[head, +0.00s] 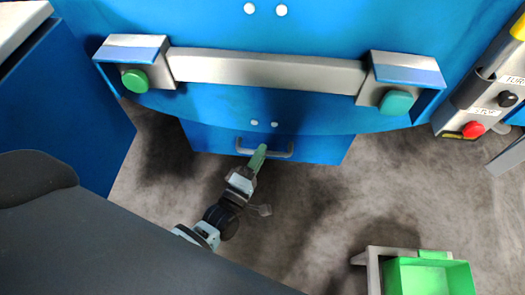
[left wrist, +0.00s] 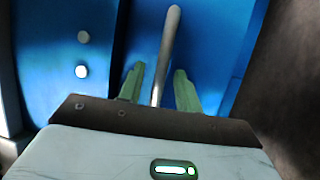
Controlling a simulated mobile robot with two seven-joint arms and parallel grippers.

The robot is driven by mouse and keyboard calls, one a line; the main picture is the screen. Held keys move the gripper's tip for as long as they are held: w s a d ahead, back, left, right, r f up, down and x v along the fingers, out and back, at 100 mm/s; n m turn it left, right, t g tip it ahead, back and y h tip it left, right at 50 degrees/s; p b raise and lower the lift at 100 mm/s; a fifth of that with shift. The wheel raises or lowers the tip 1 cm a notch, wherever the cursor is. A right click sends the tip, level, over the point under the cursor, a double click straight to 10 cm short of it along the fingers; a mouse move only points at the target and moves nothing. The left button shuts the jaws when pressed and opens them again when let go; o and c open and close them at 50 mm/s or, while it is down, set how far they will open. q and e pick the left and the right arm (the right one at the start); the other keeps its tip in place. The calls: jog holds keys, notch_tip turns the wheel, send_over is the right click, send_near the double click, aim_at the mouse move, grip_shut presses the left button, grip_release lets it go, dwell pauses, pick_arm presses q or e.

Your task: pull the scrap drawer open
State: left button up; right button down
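The scrap drawer (head: 215,138) is a blue panel low on the blue machine, with a grey bar handle (head: 281,155) on its front. No open gap shows at the drawer. My left gripper (head: 258,155) is at the handle, near its middle. In the left wrist view, the handle (left wrist: 168,40) runs between the two green fingers of the left gripper (left wrist: 159,82). The fingers stand apart on either side of the bar, with a visible gap to each. Whether the bar touches either finger deeper in is hard to tell. My right gripper is not in view.
A grey bar with green buttons (head: 136,80) crosses the machine above the drawer. A green bin (head: 430,278) stands at the lower right. A control post with a red button (head: 473,130) is at the right.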

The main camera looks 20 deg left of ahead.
pick_arm(q)
jog(key=shift+x, duration=0.8)
jog(key=shift+c, duration=0.4)
grip_shut()
